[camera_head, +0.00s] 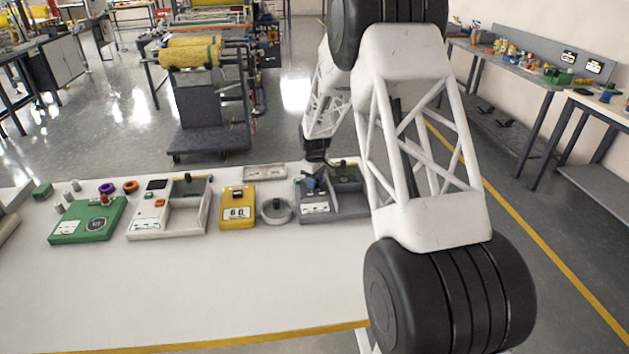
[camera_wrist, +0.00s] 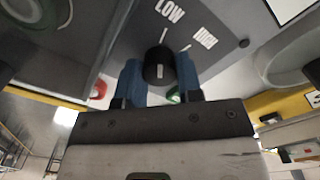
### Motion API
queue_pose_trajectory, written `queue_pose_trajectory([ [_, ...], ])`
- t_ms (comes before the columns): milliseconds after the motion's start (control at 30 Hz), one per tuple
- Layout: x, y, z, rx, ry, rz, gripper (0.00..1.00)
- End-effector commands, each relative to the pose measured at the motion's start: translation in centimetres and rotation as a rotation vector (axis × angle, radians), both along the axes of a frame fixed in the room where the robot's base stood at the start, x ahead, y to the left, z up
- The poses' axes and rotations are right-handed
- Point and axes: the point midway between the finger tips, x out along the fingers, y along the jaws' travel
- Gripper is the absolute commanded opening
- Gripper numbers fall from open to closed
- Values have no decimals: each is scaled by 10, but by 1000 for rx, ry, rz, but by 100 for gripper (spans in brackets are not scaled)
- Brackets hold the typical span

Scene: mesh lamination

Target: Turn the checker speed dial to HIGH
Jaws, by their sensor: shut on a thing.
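The checker is a dark grey unit (camera_head: 345,206) at the right end of the row on the white table. In the wrist view its grey panel (camera_wrist: 205,75) carries the printed words LOW and HIGH. The speed dial (camera_wrist: 158,66) is a black round knob with a small white mark. A thin white line lies between the knob and LOW. My gripper (camera_wrist: 160,74) has blue fingers on both sides of the knob and is shut on it. In the head view my gripper (camera_head: 314,179) is small at the checker's left part, so the dial there is hidden.
Left of the checker on the table (camera_head: 200,290) are a round grey-green dish (camera_head: 277,211), a yellow display unit (camera_head: 238,208), a white tray unit (camera_head: 186,222) and a green unit (camera_head: 88,222). The table's front area is clear.

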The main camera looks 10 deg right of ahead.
Motion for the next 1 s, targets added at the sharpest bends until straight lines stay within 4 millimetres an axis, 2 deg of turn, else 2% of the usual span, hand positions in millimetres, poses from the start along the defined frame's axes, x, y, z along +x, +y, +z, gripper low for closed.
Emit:
queue_pose_trajectory([
  [367,0,0,1,0,-1,-144,10],
  [1000,0,0,1,1,-2,-715,10],
])
